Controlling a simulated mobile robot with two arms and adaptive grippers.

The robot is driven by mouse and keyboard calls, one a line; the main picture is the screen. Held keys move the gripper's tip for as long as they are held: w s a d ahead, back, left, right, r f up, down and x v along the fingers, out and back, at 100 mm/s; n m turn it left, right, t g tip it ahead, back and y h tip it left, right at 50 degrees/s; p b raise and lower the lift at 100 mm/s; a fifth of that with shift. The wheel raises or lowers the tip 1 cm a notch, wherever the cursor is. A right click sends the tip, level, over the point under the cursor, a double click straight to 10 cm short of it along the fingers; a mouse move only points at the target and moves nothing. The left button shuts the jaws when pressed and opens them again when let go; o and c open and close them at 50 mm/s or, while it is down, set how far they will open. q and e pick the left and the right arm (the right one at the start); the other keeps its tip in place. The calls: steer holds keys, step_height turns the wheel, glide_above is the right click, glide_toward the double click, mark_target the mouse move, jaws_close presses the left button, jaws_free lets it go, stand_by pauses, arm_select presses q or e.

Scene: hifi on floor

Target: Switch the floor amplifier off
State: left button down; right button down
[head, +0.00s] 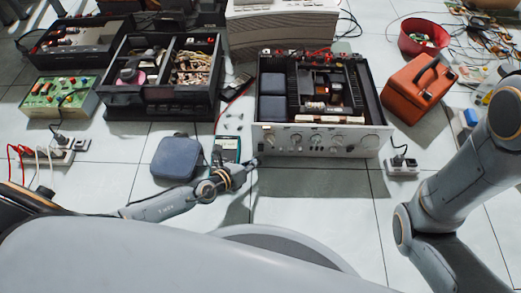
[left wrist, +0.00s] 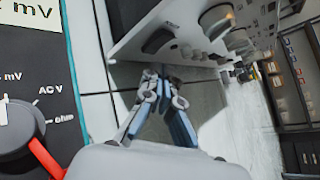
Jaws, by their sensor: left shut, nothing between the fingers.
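The floor amplifier (head: 294,141) stands with its top open, its silver front panel with several knobs facing me. My left gripper (head: 257,162) is shut and empty at the lower left corner of the panel. In the left wrist view its fingertips (left wrist: 160,75) come together just below the panel's edge; I cannot tell whether they touch it. My right gripper is out of view; only my right arm shows.
A multimeter (head: 227,150) and a dark blue case (head: 176,158) lie left of the amplifier. Black parts trays (head: 150,104) stand further left. An orange toolbox (head: 418,88) and a white power strip (head: 402,167) are to the right. The tiled floor before the amplifier is clear.

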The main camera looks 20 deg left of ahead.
arm_select(q)
steer(key=shift+w, duration=0.15)
steer(key=shift+w+a, duration=0.1)
steer(key=shift+w, duration=0.15)
steer(key=shift+w+a+b, duration=0.1)
steer(key=shift+w+b, duration=0.2)
steer(key=shift+b, duration=0.1)
stand_by(0.5)
steer(key=shift+s, duration=0.1)
steer(key=shift+s+d, duration=0.2)
steer(key=shift+s, duration=0.45)
steer(key=shift+s+d+r+p, duration=0.1)
steer(key=shift+s+d+p, duration=0.1)
steer(key=shift+s+p, duration=0.35)
steer(key=shift+s+d+r+p, duration=0.1)
steer(key=shift+s+d+p, duration=0.1)
steer(key=shift+s, duration=0.65)
steer(key=shift+s+d+r, duration=0.1)
steer(key=shift+s+d, duration=0.05)
steer(key=shift+s, duration=0.35)
steer(key=shift+s+d, duration=0.15)
steer(key=shift+s, duration=0.35)
